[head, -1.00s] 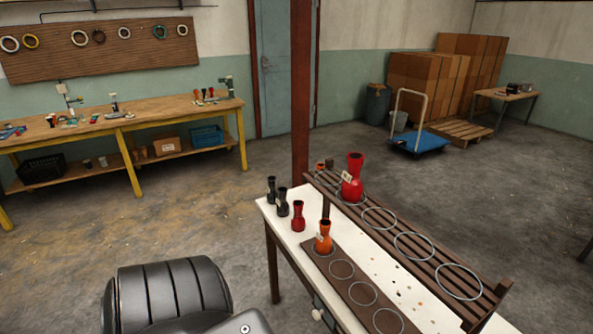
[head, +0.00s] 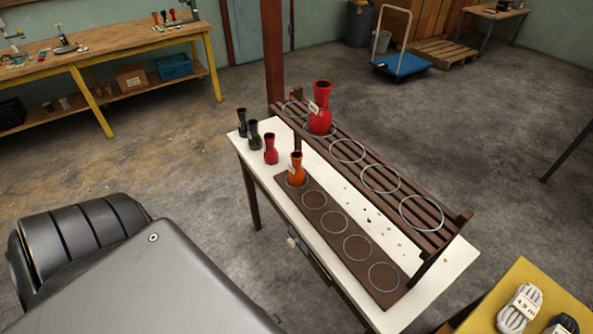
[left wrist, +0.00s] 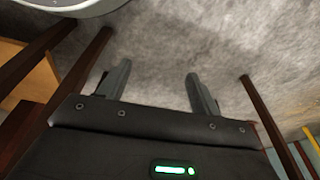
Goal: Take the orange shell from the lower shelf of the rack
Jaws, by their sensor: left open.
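The orange shell (head: 296,170) is a small goblet shape with a pale tag. It stands upright in the far-left ring of the lower shelf (head: 332,222), a dark brown board with several rings on the white table. The rack's upper slatted shelf (head: 350,165) runs above and behind it, with a larger red shell (head: 321,110) upright in one ring. In the left wrist view my left gripper (left wrist: 158,82) is open and empty, with grey floor beyond its fingers and dark wooden legs to either side. My right gripper is in no view.
A small red shell (head: 270,150) and two black ones (head: 254,135) stand on the white table (head: 425,290) left of the orange shell. A yellow table (head: 545,285) with rope coils is at the lower right. Open floor lies left of the white table.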

